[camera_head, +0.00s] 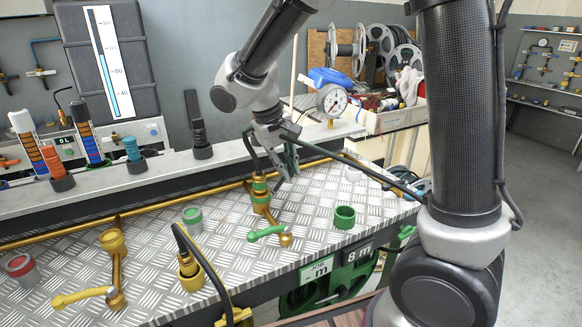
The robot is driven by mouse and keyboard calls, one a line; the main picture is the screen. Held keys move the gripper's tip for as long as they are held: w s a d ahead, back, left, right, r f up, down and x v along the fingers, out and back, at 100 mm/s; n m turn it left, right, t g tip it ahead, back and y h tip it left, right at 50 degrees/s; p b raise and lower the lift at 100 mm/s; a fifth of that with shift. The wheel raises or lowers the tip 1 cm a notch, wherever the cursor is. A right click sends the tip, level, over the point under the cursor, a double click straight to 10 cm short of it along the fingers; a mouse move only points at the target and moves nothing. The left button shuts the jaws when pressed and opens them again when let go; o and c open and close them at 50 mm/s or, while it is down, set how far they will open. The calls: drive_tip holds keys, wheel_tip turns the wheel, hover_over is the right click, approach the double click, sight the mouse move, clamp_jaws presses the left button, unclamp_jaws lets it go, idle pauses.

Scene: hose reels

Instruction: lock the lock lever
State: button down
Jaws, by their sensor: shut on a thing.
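A black hose (247,145) rises from this coupling and passes behind my gripper. A green-handled valve lever (268,233) lies across a brass fitting in front of the coupling. A yellow lever (84,297) sits on a brass fitting at lower left. I cannot tell which part is the lock lever.
A green ring socket (344,217) and a grey-green cap (193,218) stand on the bench. Another black hose (205,265) arches at the front. A pressure gauge (332,100) stands behind my gripper.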

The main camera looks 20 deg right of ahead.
drive_tip(key=shift+s+a+h, duration=0.1)
drive_tip(key=shift+a+h, duration=0.2)
drive_tip(key=shift+h, duration=0.1)
drive_tip(key=c, duration=1.4)
unclamp_jaws()
drive_tip(key=shift+r, duration=0.15)
drive_tip(key=v, duration=1.1)
drive_tip(key=shift+a+r, duration=0.2)
drive_tip(key=shift+r, duration=0.2)
